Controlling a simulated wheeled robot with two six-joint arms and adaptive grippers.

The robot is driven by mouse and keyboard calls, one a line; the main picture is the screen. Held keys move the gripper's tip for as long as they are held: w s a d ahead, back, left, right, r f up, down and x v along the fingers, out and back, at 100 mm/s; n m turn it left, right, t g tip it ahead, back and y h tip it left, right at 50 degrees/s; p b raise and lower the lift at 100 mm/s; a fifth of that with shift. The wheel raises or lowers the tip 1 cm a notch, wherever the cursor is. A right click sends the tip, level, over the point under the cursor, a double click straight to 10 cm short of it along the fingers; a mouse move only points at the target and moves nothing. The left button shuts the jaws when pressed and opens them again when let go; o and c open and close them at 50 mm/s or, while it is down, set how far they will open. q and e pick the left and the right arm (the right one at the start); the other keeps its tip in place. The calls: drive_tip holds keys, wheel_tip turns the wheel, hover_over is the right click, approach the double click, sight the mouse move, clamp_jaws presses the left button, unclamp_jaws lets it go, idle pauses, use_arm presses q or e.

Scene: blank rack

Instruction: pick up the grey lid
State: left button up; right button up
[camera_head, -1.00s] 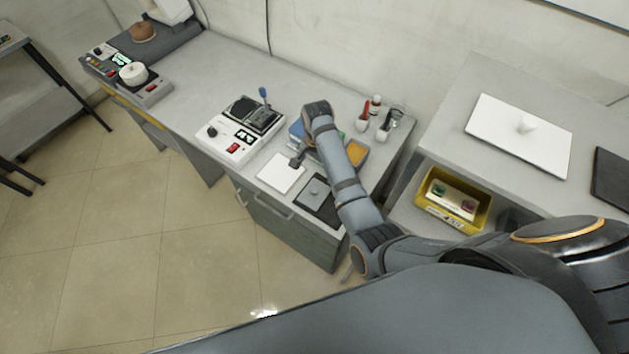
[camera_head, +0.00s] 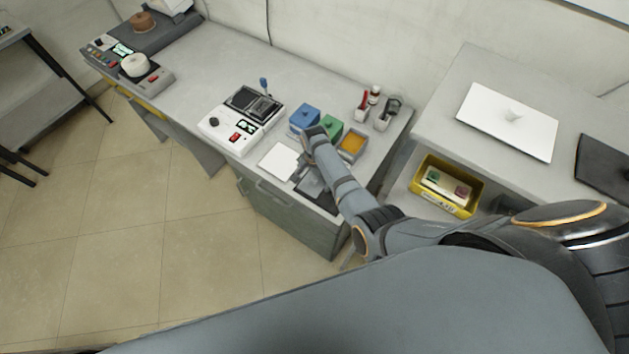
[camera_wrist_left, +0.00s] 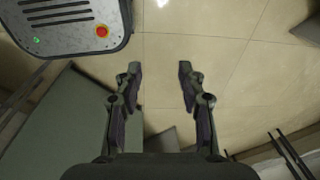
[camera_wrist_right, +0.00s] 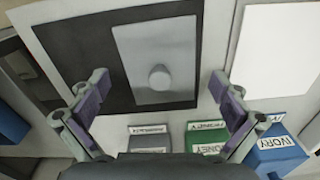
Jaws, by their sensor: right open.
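The grey lid (camera_wrist_right: 145,62) is a flat plate with a round knob (camera_wrist_right: 160,78), lying on a black mat (camera_wrist_right: 70,45) in the right wrist view. In the head view the lid (camera_head: 311,186) lies near the bench's front edge, partly hidden by my right arm. My right gripper (camera_wrist_right: 158,82) is open and empty, with its fingers apart on either side of the knob in that view. In the head view the right gripper (camera_head: 301,172) is over the lid's far side. My left gripper (camera_wrist_left: 159,75) is open and empty above the floor.
A white square plate (camera_head: 279,161) lies left of the mat. A white scale-like device (camera_head: 228,131) is further left. A yellow crate (camera_head: 446,208) sits on the right shelf.

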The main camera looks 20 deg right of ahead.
drive_tip(key=c, duration=1.1)
drive_tip(key=shift+s+r, duration=0.1)
drive_tip(key=shift+s, duration=0.15)
drive_tip(key=c, duration=0.8)
use_arm(q)
drive_tip(key=shift+w, duration=0.45)
use_arm(e)
clamp_jaws()
